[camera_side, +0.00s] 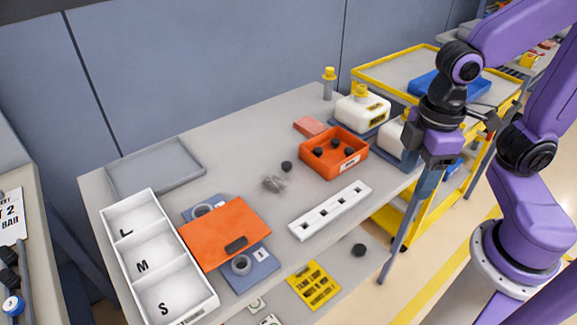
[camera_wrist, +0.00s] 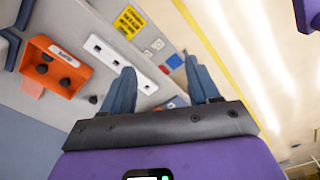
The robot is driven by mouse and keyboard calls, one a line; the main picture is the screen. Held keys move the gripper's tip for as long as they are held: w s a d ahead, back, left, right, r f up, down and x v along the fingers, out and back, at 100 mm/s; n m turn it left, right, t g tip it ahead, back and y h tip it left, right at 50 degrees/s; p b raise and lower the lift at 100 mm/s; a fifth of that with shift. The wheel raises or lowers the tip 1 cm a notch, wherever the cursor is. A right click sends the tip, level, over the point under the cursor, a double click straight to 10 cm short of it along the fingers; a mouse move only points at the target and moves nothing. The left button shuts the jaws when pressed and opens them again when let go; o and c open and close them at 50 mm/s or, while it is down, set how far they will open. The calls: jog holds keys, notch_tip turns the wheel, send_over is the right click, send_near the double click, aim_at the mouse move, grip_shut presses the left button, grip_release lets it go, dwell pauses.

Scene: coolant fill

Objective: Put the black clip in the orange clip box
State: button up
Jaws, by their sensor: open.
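A black clip (camera_side: 286,166) lies on the grey table, just left of the orange box (camera_side: 362,166) in the side view. It also shows in the wrist view (camera_wrist: 93,99), beside the box. The orange box has a white label and holds several black round pieces like the clip. My gripper (camera_side: 425,190) hangs to the right of the box in the side view, near the table's right end and apart from the clip. In the wrist view my gripper's blue fingers (camera_wrist: 160,78) are spread with nothing between them.
A white slotted strip (camera_side: 330,211) lies in front of the box. White yellow-capped bottles (camera_side: 362,108) stand behind and right of it. An orange panel (camera_side: 225,232), a white L/M/S tray (camera_side: 160,255) and a grey tray (camera_side: 155,168) occupy the left. A dark smudge (camera_side: 273,184) marks the table.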

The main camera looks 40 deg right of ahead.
jog(key=w+a+r+m, duration=0.1)
jog(key=w+a+m, duration=0.3)
jog(key=w, duration=1.3)
jog(key=m, duration=0.3)
send_over(287, 163)
jog(key=f, duration=1.4)
jog(key=shift+s+a+f, duration=0.2)
jog(key=shift+s+f, duration=0.15)
jog(key=shift+w+d+f, duration=0.1)
jog(key=shift+w+f, duration=0.05)
jog(key=shift+f, duration=1.15)
jog(key=shift+w+f, duration=0.15)
jog(key=shift+f, duration=1.15)
grip_shut()
